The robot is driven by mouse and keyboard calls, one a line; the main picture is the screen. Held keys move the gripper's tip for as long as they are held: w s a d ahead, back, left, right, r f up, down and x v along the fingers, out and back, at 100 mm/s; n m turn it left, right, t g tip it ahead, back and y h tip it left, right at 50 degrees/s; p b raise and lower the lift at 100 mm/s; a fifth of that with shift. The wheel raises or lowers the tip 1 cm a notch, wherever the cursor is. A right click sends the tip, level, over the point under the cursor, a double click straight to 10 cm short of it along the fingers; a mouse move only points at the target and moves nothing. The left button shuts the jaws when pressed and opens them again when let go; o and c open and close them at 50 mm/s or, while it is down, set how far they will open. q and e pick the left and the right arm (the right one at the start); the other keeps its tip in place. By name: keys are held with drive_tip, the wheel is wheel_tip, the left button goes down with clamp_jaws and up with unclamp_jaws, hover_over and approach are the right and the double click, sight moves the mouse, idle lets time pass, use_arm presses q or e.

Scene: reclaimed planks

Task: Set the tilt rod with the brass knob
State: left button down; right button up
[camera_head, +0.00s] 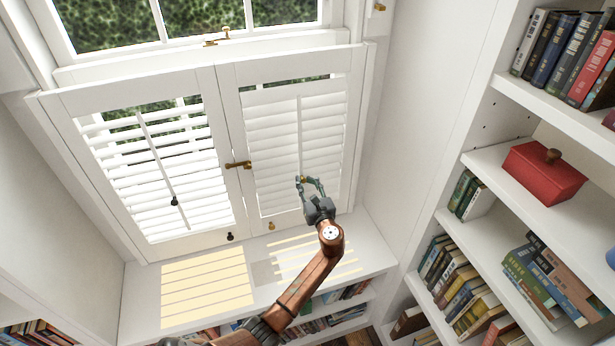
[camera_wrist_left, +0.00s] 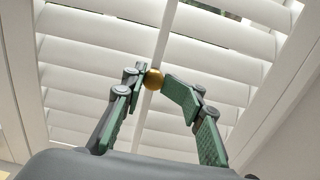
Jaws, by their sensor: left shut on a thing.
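The tilt rod (camera_head: 299,130) with the brass knob runs down the middle of the right shutter panel (camera_head: 262,185). Its slats look mostly closed, with a gap showing greenery at the top. My left gripper (camera_head: 308,180) is at the rod's lower end. In the left wrist view, the brass knob (camera_wrist_left: 154,79) sits between the fingertips of the left gripper (camera_wrist_left: 156,80), which are shut on it. The white rod (camera_wrist_left: 160,45) rises above the knob. The left panel has another tilt rod (camera_head: 156,155) with a dark knob (camera_head: 174,202), and its slats are open. My right gripper is not in view.
A brass latch (camera_head: 238,165) joins the two panels. A dark knob (camera_head: 230,237) and a brass knob (camera_head: 271,226) are on the lower frames. The sill (camera_head: 140,300) below is clear. Bookshelves (camera_head: 478,158) with books and a red box (camera_head: 543,175) stand at the right.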

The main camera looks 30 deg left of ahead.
use_arm(q)
drive_tip(key=shift+s+a+f, duration=0.2)
drive_tip(key=shift+a+f, duration=0.1)
drive_tip(key=shift+f, duration=0.3)
drive_tip(key=shift+s+a+f, duration=0.15)
drive_tip(key=shift+a+f, duration=0.15)
drive_tip(key=shift+f, duration=0.3)
drive_tip(key=c, duration=1.9)
unclamp_jaws()
drive_tip(key=shift+o, duration=0.4)
drive_tip(key=shift+a+f, duration=0.15)
drive_tip(key=shift+a, duration=0.15)
drive_tip(key=v, duration=1.2)
drive_tip(key=shift+d+r, duration=0.25)
drive_tip(key=shift+d, duration=0.3)
drive_tip(key=shift+w, duration=0.1)
